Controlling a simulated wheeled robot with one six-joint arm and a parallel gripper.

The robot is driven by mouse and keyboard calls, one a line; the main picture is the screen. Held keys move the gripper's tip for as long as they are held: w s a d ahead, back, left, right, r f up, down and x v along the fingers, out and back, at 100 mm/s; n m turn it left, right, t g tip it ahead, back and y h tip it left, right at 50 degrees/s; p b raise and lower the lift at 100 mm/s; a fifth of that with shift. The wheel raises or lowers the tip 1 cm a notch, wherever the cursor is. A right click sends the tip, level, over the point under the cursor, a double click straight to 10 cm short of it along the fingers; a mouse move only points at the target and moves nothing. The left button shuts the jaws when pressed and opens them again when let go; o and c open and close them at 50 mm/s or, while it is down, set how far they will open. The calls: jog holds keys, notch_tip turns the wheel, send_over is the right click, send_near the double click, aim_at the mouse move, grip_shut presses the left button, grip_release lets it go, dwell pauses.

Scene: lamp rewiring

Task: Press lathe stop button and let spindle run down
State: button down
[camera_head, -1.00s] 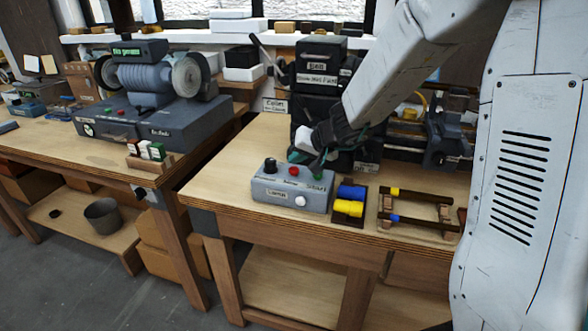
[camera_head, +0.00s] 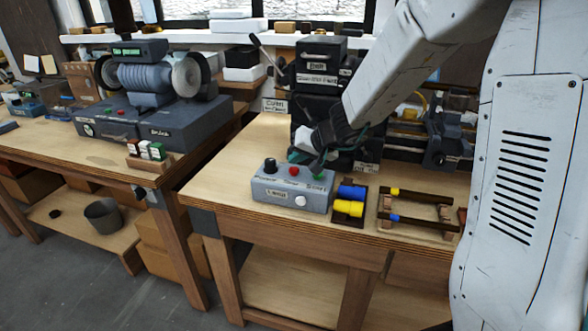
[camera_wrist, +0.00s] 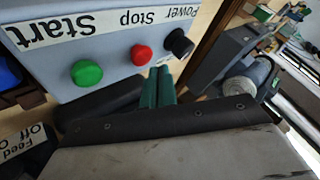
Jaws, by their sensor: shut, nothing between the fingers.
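A grey control box (camera_head: 288,194) sits at the front of the right bench. Its red Stop button (camera_head: 293,170) is between a black Power knob (camera_head: 270,165) and the green Start button (camera_head: 317,174). In the wrist view the red button (camera_wrist: 141,55) stands clear of the green button (camera_wrist: 87,72) and the black knob (camera_wrist: 179,43). My gripper (camera_wrist: 157,86) is shut and empty, its green fingertips beside the red button. Whether they touch it cannot be told. In the head view my gripper (camera_head: 308,158) is just behind the box. The dark lathe (camera_head: 318,80) stands behind, partly hidden by my arm.
A rack with blue and yellow spools (camera_head: 348,208) stands right of the box. A wooden frame (camera_head: 415,212) lies further right. A bench grinder (camera_head: 148,80) stands on the left bench. Bare benchtop (camera_head: 222,185) lies left of the box.

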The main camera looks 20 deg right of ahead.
aim_at(297, 171)
jog(key=shift+f, duration=1)
dwell(0.8)
dwell(0.4)
jog(key=shift+r, duration=3.5)
